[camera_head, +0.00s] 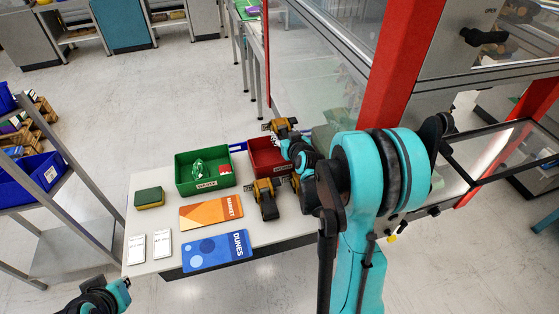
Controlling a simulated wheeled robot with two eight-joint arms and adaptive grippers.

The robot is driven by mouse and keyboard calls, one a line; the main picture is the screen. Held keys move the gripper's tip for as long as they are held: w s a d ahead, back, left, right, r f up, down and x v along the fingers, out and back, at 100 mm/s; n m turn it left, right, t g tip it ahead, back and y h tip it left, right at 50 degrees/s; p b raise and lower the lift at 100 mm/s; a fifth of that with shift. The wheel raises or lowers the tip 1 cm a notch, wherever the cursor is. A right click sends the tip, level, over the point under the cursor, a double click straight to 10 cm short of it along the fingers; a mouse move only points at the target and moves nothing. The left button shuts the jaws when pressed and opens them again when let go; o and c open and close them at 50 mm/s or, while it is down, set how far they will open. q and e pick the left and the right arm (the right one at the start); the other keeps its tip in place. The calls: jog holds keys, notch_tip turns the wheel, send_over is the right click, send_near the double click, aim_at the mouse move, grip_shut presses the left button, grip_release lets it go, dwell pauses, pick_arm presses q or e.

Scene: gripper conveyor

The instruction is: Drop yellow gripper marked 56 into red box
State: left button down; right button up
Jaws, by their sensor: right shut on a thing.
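The red box (262,147) stands on the white table, partly hidden by my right arm. My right gripper (284,137) is over its far right side, shut on a yellow gripper (282,124) with dark parts, which is held above the box's far edge. A second yellow gripper (264,198) lies on the table in front of the box. Another yellow piece shows beside it, mostly behind my arm. The number 56 cannot be read on any of them. My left gripper (122,288) is at the bottom left, off the table; its jaws are unclear.
A green box (204,172) with a few items stands left of the red box. An orange card (211,211), a blue card (217,250), two white cards and a green-yellow sponge (149,197) lie on the table (160,264). A red-framed glass enclosure (396,70) rises behind on the right.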

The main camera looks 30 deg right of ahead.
jog(key=shift+f, duration=0.3)
jog(key=o, duration=1.2)
jog(key=shift+r, duration=0.1)
jog(key=shift+o, duration=0.2)
jog(key=shift+s, duration=0.1)
jog(key=v, duration=1.2)
